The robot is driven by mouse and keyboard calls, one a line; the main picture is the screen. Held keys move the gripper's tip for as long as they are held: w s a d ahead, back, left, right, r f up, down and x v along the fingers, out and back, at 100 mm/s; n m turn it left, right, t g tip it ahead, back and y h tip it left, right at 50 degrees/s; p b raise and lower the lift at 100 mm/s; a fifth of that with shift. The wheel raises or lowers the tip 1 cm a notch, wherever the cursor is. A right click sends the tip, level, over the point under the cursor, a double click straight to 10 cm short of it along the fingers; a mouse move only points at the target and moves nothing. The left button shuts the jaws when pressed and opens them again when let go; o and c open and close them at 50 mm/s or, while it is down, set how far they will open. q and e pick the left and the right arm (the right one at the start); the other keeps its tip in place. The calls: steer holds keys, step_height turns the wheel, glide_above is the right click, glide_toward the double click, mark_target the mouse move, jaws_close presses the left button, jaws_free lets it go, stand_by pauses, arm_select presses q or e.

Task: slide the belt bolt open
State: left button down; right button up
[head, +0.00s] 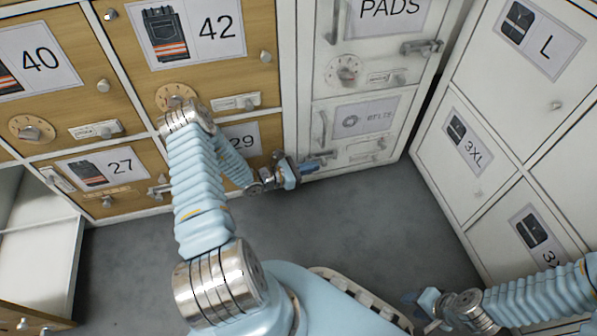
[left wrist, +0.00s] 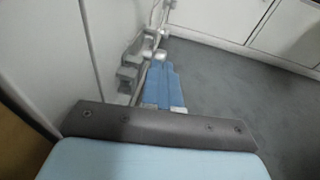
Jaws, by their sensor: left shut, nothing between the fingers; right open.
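The belts door (head: 385,138) is a white locker door with a belt picture label and a vertical handle, low in the middle of the head view. Its metal bolt (head: 326,154) sits at the door's lower left, partly hidden by my left gripper (head: 309,168). The left gripper is shut and empty, its blue fingertips close by the bolt. In the left wrist view the shut blue fingers (left wrist: 160,72) lie beside metal fittings (left wrist: 128,76) on the white front; I cannot tell whether they touch. My right gripper (head: 412,299) is open and empty above the floor at lower right.
The pads door (head: 388,66) with its own bolt (head: 421,47) is above. Wooden numbered lockers (head: 205,75) stand at left, and an open compartment (head: 40,240) is at far left. White lockers (head: 470,150) stand at right. The grey floor (head: 370,220) between is clear.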

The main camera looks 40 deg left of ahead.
mark_target(323, 164)
arm_select(q)
steer(key=shift+w+d, duration=0.25)
steer(key=shift+w, duration=0.15)
arm_select(e)
steer(key=shift+f, duration=0.1)
arm_select(q)
steer(key=shift+r+x, duration=0.2)
steer(key=shift+x, duration=1.15)
steer(key=shift+s+d, duration=0.1)
steer(key=shift+d, duration=0.15)
